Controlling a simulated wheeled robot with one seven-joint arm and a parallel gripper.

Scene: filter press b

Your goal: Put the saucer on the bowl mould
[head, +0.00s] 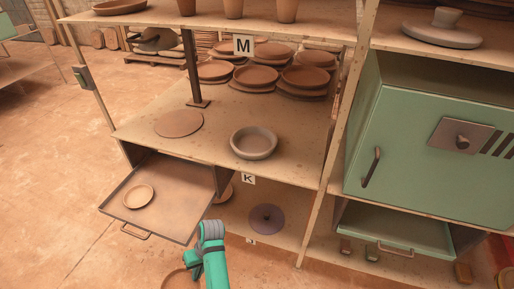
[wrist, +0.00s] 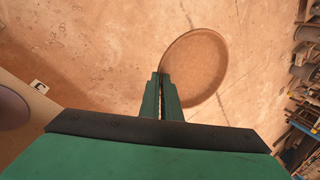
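A round clay saucer (wrist: 200,65) shows in the wrist view, its left rim at the fingertips. My gripper (wrist: 162,78) has its fingers nearly together, and the rim appears pinched between them. In the head view, my gripper (head: 195,268) is low at the bottom edge, in front of the shelves, with the saucer (head: 178,281) beside it, partly cut off. A thick grey-brown round form with a hollow centre (head: 254,154), probably the bowl mould, sits on the middle shelf, up and right of my gripper, well apart from it.
An open drawer (head: 165,228) holding a small dish (head: 138,196) juts out left of my arm. A flat disc (head: 179,123) and stacked plates (head: 256,76) share the middle shelf. A purple disc (head: 267,219) lies on the lower shelf. A green cabinet (head: 425,140) stands right.

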